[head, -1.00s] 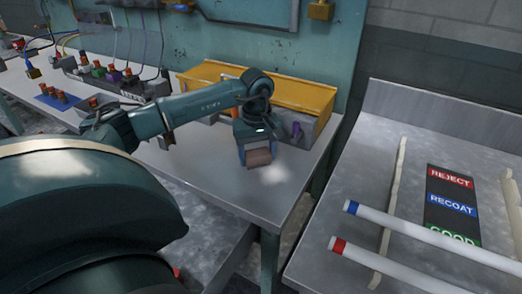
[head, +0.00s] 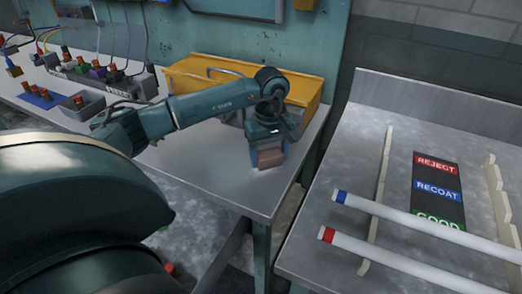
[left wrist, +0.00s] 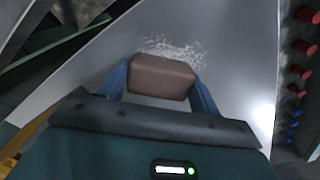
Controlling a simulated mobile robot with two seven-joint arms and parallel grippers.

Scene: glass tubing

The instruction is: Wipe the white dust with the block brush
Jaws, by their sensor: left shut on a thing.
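My left gripper (head: 268,150) is shut on the block brush (head: 270,158), a brownish block, low over the right end of the metal bench (head: 205,170). In the left wrist view the block brush (left wrist: 160,77) sits between the two blue fingers. White dust (left wrist: 172,48) lies as a speckled patch on the bench just beyond the block's far edge in that view. In the head view the dust is hard to make out around the gripper. Whether the block touches the bench is not clear. My right gripper is in neither view.
A yellow-topped box (head: 205,78) stands on the bench behind my left arm. Connectors and a small grey bin (head: 82,104) are at the left. A separate table (head: 300,240) at the right carries two white tubes and a sign (head: 438,190); a gap separates it from the bench.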

